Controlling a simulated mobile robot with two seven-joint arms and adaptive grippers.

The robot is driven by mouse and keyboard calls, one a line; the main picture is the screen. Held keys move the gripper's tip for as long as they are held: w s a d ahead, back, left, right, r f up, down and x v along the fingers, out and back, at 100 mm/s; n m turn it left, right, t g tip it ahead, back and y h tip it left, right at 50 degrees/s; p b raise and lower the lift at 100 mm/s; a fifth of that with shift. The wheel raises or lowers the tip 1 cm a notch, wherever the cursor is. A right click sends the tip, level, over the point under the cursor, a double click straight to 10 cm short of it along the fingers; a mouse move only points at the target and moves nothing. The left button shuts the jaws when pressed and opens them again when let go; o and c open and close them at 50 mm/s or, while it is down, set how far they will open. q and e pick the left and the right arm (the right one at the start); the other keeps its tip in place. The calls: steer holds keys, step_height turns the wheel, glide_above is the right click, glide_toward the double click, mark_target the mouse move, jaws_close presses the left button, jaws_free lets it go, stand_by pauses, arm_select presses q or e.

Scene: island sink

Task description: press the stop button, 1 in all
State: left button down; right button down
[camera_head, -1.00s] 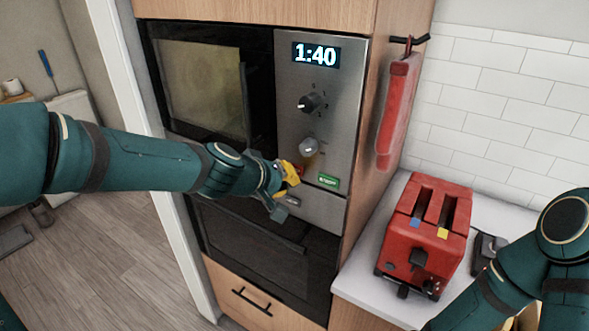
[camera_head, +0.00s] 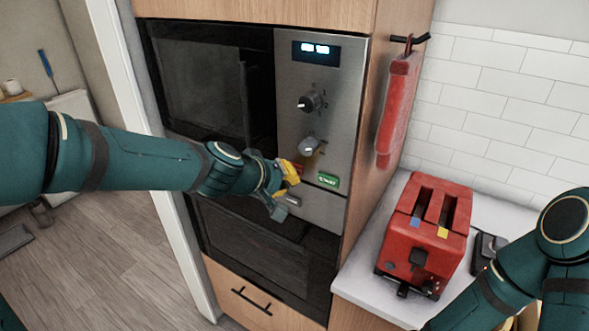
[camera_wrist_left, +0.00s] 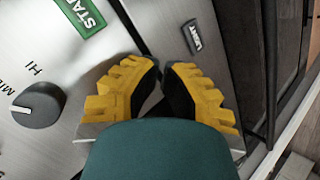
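The oven's steel control panel (camera_head: 310,120) has a red button (camera_head: 301,169), its label unreadable, left of the green START button (camera_head: 328,180). My left gripper (camera_head: 291,178) is at the panel's lower edge, by the red button and partly over it. The START button (camera_wrist_left: 80,14) and the LIGHT button (camera_wrist_left: 192,37) show in the left wrist view. There the yellow fingertips (camera_wrist_left: 160,68) are close together with nothing held; the red button is hidden there. Contact cannot be told. Only a yellow bit of my right gripper (camera_head: 538,317) shows at the bottom right.
Two knobs (camera_head: 311,101) (camera_head: 309,145) stick out of the panel. A red toaster (camera_head: 426,235) stands on the white counter (camera_head: 365,265) at the right. A red item (camera_head: 398,108) hangs on the cabinet side.

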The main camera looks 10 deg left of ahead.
arm_select(q)
steer(key=shift+s+a, duration=0.2)
steer(key=shift+s, duration=0.3)
steer(key=s, duration=0.1)
steer(key=s+a+b, duration=0.1)
steer(key=s, duration=0.2)
steer(key=shift+s+a, duration=0.35)
stand_by(0.5)
step_height(320, 180, down, 24)
steer(key=s+d+m+g+y, duration=0.1)
steer(key=s+m+g+y, duration=0.1)
steer(key=g, duration=0.2)
steer(key=s+d+f+m+g+h+b, duration=0.1)
steer(key=s+d+f+m+g, duration=0.1)
steer(key=s+f, duration=0.8)
step_height(320, 180, down, 5)
steer(key=shift+s+d+r+g, duration=0.1)
steer(key=shift+s+d+g, duration=0.45)
steer(key=shift+d, duration=0.7)
